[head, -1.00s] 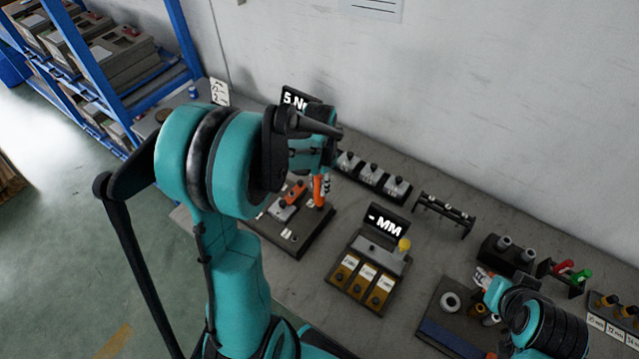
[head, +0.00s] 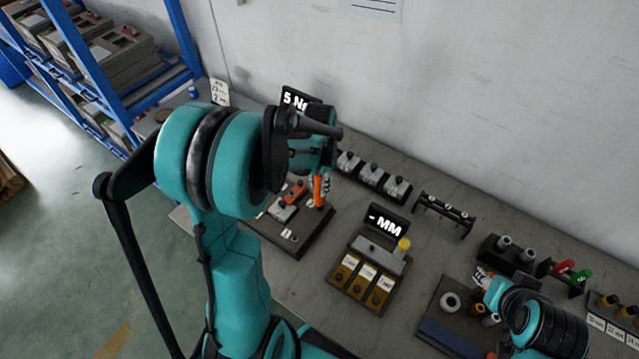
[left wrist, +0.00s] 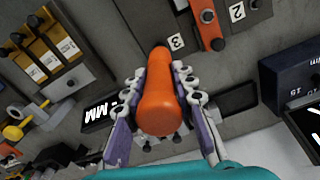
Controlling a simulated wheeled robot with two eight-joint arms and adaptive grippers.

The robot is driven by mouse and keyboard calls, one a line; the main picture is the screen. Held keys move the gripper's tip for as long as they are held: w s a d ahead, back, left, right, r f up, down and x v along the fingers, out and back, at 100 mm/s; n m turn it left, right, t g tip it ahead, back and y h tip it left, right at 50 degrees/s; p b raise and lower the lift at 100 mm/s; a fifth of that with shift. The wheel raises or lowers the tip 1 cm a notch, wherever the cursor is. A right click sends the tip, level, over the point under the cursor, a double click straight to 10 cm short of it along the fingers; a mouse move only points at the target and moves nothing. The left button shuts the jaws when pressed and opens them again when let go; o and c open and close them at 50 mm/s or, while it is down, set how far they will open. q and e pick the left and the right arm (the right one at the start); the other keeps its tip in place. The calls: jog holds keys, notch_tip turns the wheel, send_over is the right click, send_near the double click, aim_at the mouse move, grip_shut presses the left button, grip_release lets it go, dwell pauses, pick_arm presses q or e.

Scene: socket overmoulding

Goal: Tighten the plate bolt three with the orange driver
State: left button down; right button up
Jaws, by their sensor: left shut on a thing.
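My left gripper (head: 321,176) is shut on the orange driver (head: 319,190), which stands over the right end of a dark plate fixture (head: 297,243). In the left wrist view, the fingers (left wrist: 160,76) hold the driver's orange handle (left wrist: 160,100) from both sides.
Behind are a row of grey blocks (head: 372,176) and a black rack (head: 443,213). A blue shelf (head: 150,80) is at the left. Bare bench lies between the fixtures.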

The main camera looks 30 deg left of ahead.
pick_arm(q)
jog(key=shift+r, duration=0.1)
jog(key=shift+r+p, duration=1.85)
jog(key=shift+r, duration=0.55)
